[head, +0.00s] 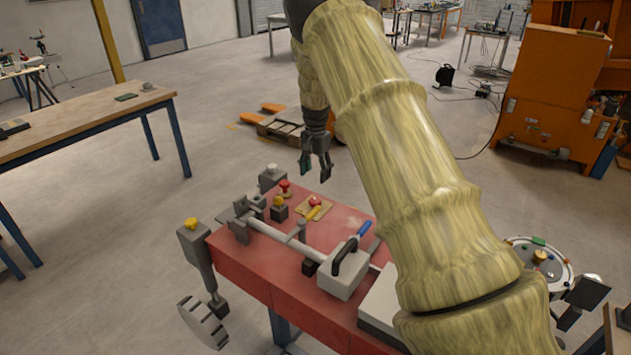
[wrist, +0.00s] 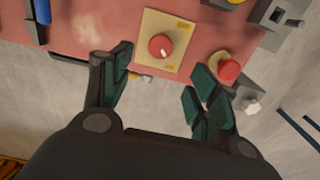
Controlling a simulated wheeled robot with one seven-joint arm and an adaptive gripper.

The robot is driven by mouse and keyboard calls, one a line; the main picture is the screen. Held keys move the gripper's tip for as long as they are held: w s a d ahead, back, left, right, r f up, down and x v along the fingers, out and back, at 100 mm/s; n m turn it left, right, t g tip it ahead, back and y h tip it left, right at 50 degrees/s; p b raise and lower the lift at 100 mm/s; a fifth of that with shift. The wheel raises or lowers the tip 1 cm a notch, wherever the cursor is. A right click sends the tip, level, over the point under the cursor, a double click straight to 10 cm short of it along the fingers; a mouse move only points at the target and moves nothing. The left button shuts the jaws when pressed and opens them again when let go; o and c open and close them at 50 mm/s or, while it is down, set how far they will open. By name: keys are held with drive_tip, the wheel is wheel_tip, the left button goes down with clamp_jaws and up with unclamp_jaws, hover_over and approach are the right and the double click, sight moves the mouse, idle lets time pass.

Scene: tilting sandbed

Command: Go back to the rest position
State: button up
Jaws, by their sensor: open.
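My gripper (head: 316,166) hangs at the end of my arm over the far edge of the red-topped bench (head: 338,222), pointing down. It is open with nothing between its fingers. In the wrist view my gripper (wrist: 160,92) has its dark green finger pads spread apart, with a red knob (wrist: 161,46) on a tan plate (wrist: 181,26) just beyond the gap. The tan plate also shows on the bench in the head view (head: 325,211). My large yellowish arm covers the middle right of the head view and hides part of the bench.
A grey block with a black handle (head: 344,272) and a long grey bar (head: 271,232) lie on the bench. Red and yellow knobs stand near its far edge. A wooden table (head: 85,112) is at left, an orange machine (head: 553,88) at right.

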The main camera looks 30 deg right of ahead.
drive_tip(key=shift+r, duration=0.4)
